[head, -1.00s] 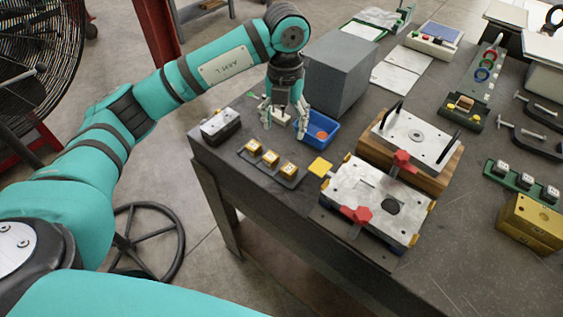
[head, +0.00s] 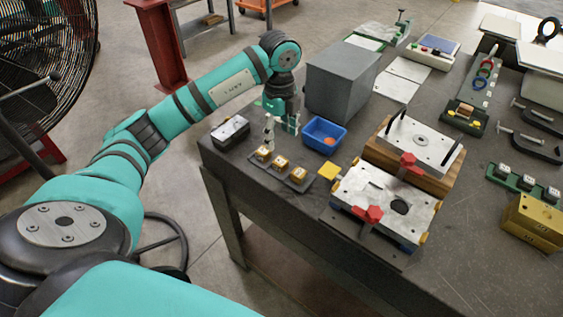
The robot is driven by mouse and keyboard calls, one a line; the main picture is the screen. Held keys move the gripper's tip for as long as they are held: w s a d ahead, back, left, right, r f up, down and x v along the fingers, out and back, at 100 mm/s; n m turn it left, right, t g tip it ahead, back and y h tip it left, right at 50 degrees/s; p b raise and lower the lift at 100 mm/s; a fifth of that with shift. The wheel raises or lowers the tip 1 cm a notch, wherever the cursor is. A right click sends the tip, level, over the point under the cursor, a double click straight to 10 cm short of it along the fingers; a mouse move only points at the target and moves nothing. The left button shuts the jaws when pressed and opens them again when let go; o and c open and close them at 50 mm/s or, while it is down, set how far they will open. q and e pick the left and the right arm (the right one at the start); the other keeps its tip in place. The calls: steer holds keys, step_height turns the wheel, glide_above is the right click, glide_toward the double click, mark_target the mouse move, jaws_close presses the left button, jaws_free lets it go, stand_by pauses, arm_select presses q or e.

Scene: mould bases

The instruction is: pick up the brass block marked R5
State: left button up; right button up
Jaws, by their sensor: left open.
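My left gripper (head: 281,131) is open, pointing down, just behind the rack. Its left finger overlaps the picture near the left block; I cannot tell any contact. Nothing shows between the fingers. My right gripper is not in view.
A blue bin (head: 338,131) with something orange inside stands right of the gripper. A large grey block (head: 345,82) stands behind it.

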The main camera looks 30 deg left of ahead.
mark_target(281, 161)
arm_select(q)
step_height(281, 161, down, 4)
steer(key=shift+s+r+p, duration=0.1)
steer(key=shift+p, duration=0.3)
steer(key=shift+d+f+p, duration=0.1)
steer(key=shift+f+p, duration=0.2)
steer(key=shift+f, duration=0.1)
step_height(281, 161, down, 4)
steer(key=shift+r+p, duration=0.2)
steer(key=shift+p, duration=0.65)
steer(key=shift+f, duration=0.45)
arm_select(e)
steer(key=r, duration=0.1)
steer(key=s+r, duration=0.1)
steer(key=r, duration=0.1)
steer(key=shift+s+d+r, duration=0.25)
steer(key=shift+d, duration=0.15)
arm_select(q)
steer(key=shift+c, duration=0.3)
jaws_close()
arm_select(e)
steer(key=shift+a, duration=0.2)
